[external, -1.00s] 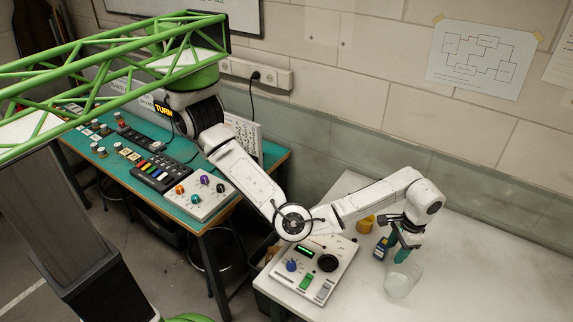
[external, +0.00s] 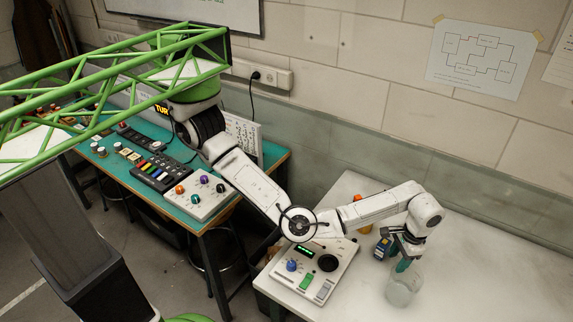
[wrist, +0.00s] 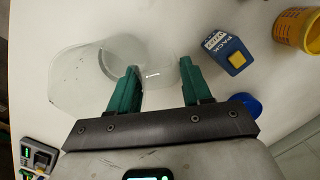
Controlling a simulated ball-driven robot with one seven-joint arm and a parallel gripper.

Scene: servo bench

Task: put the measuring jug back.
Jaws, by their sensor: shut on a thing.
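The measuring jug (external: 404,291) is a clear, see-through vessel at the front of the white bench, right of the control box. In the wrist view its clear body (wrist: 72,82) lies mostly left of the fingers, and a clear curved part runs between them. My gripper (external: 402,266) points down at the jug's upper edge. In the wrist view my gripper's two green fingers (wrist: 160,90) stand a little apart, shut on the clear part between them, which looks like the handle. I cannot tell whether the jug's base touches the bench.
A blue pack (wrist: 229,52) with a yellow patch stands close to the right finger. A yellow tub (wrist: 296,32) and a blue round thing (wrist: 246,104) are farther right. A control box (external: 312,272) stands left of the jug. The white bench (external: 490,270) right of the jug is clear.

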